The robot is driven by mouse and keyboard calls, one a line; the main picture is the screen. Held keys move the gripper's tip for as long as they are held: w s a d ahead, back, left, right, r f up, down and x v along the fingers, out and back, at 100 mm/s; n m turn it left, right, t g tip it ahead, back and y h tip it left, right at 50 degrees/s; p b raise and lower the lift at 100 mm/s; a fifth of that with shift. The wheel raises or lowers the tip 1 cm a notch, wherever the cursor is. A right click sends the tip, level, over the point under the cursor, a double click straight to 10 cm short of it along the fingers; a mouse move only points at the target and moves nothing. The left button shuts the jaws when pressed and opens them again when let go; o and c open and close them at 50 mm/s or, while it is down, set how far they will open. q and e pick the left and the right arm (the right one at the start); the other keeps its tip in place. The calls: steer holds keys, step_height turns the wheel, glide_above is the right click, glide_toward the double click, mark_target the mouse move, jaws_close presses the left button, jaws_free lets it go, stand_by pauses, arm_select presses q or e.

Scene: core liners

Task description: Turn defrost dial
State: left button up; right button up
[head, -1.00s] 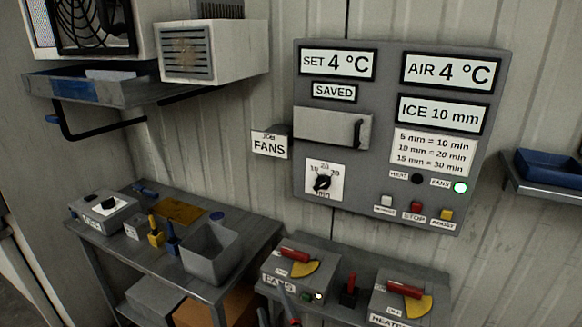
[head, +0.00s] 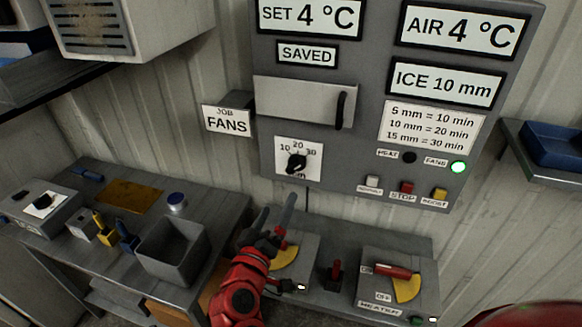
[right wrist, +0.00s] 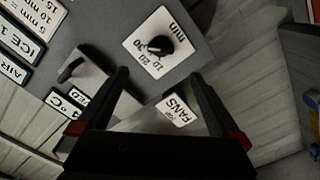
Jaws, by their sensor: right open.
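The defrost dial (head: 297,163) is a black knob on a white plate marked 10, 20, 30 and min, low on the left of the grey control panel (head: 350,185). In the right wrist view the dial (right wrist: 158,46) is upside down, above and ahead of the fingertips. My right gripper (head: 277,212) is below the dial in the head view, apart from it. Its two dark fingers are spread with nothing between them; they also show in the right wrist view (right wrist: 162,85). The panel reads ICE 10 mm (head: 443,83). My left gripper is not in view.
Lever boxes marked FANS and HEATER (head: 375,285) stand on a shelf below the panel, with a small red lever (head: 335,275) between them. A grey bin (head: 170,268) is on the left bench. A silver handle cover (head: 300,101) is above the dial.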

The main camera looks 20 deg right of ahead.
mark_target(294, 170)
steer(key=p+x, duration=0.4)
steer(key=x, duration=0.8)
steer(key=shift+w+d+p, duration=0.2)
steer(key=shift+w+p, duration=0.1)
steer(key=shift+w+d, duration=0.25)
steer(key=shift+w, duration=0.2)
steer(key=shift+f, duration=0.1)
steer(key=c, duration=1.4)
